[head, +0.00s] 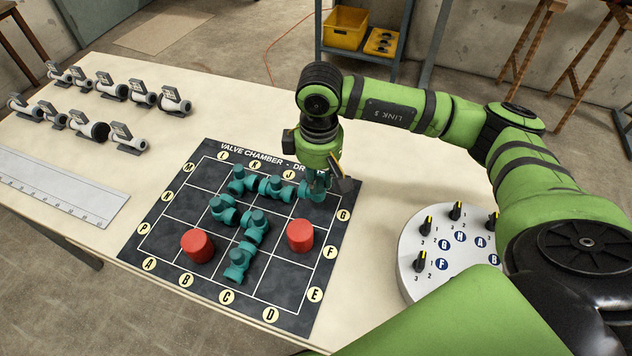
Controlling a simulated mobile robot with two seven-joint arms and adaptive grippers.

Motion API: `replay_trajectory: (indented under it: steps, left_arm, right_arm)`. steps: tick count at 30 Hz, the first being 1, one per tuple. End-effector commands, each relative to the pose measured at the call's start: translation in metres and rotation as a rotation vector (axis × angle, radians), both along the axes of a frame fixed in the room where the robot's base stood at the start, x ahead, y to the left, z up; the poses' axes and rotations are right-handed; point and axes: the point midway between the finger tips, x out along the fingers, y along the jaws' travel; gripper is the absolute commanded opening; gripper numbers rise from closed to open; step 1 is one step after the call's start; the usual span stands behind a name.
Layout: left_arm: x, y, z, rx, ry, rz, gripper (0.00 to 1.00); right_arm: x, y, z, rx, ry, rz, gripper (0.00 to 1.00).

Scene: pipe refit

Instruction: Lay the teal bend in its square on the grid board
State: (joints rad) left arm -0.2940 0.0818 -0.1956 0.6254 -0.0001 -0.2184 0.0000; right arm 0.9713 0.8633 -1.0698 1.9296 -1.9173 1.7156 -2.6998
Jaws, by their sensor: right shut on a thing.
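The dark grid board (176,232) lies on the table, with lettered round labels along its edges. My right gripper (322,182) points down over the board's far right corner square and is shut on the teal bend (318,188). The gripper partly hides the bend, and I cannot tell whether it touches the board. Other teal pipe pieces lie in several squares: one at the far row (240,181), one beside the bend (276,187), one in the middle left (223,210), and a run going down toward the near edge (253,228). My left gripper is not in view.
Two red cylinders stand on the board, one at left (197,245) and one at right (300,235). A round white panel with knobs (428,282) sits right of the board. Grey pipe fittings (112,87) and a ruler (62,188) lie at the left.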

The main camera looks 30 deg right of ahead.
Motion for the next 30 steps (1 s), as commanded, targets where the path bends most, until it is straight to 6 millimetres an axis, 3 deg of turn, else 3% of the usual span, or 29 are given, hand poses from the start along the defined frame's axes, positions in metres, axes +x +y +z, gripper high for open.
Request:
replay_trajectory:
  steps: [5,14,27,28,29,30]
  left_arm:
    - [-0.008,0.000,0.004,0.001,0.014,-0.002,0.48]
    - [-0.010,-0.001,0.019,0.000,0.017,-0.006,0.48]
    - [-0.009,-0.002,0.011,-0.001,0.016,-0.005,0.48]
    - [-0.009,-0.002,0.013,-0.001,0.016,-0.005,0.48]
    - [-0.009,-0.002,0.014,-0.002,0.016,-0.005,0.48]
    - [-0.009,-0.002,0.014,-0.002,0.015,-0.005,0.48]
  right_arm:
    - [0.010,0.000,-0.008,0.000,0.002,0.001,0.00]
    - [0.010,0.000,-0.045,0.000,0.002,0.000,0.00]
    - [0.010,0.000,-0.052,-0.001,0.000,0.000,0.00]
    - [0.010,0.000,-0.050,-0.001,0.000,0.000,0.36]
    - [0.010,0.000,-0.050,-0.001,0.000,0.000,0.48]
    - [0.010,0.000,-0.050,-0.001,0.000,0.000,0.48]
